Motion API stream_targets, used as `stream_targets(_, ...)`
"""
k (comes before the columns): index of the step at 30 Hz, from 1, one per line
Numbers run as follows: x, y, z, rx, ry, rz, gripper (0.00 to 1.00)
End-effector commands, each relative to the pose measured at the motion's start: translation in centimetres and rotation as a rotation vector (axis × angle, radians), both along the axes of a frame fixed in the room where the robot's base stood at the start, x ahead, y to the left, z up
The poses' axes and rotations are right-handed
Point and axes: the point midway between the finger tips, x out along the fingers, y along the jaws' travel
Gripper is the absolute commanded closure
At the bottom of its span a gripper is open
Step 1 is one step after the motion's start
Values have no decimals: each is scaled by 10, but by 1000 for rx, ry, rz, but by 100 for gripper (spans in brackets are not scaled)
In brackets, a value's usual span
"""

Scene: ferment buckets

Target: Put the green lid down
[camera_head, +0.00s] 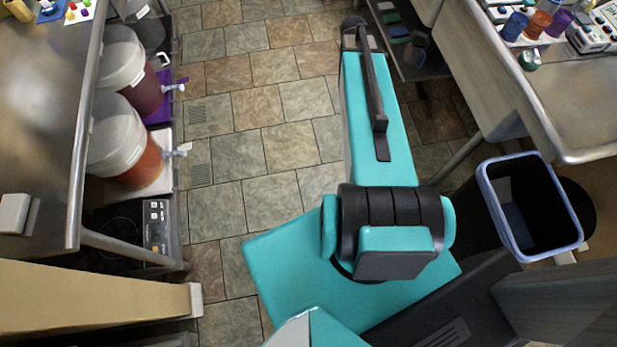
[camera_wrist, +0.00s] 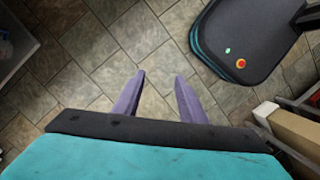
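A small round green thing (camera_head: 529,60) stands on the right-hand steel counter in the head view, beside the coloured cups. It may be the green lid, but it is too small to tell. My gripper (camera_wrist: 159,75) shows in the wrist view with its two purple-grey fingers apart. Nothing is between them, and the tiled floor shows below. No green lid is in the wrist view. My gripper's fingers cannot be made out in the head view.
Two ferment buckets, one dark red (camera_head: 128,69) and one orange (camera_head: 126,142), stand under the left steel table (camera_head: 50,130). Blue, orange and purple cups (camera_head: 537,25) stand on the right counter (camera_head: 590,95). A blue-rimmed bin (camera_head: 489,185) stands below it.

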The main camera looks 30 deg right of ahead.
Motion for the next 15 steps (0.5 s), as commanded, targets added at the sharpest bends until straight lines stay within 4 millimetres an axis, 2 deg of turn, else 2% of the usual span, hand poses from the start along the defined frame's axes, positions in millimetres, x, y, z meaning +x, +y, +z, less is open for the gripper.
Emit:
stream_targets(1, -4, 19, -14, 6, 9, -15, 62)
stream_targets(3, -8, 41, -30, 11, 19, -44, 62)
stream_targets(8, -23, 91, -66, 16, 46, -110, 62)
stream_targets(15, -58, 159, -113, 8, 95, -216, 62)
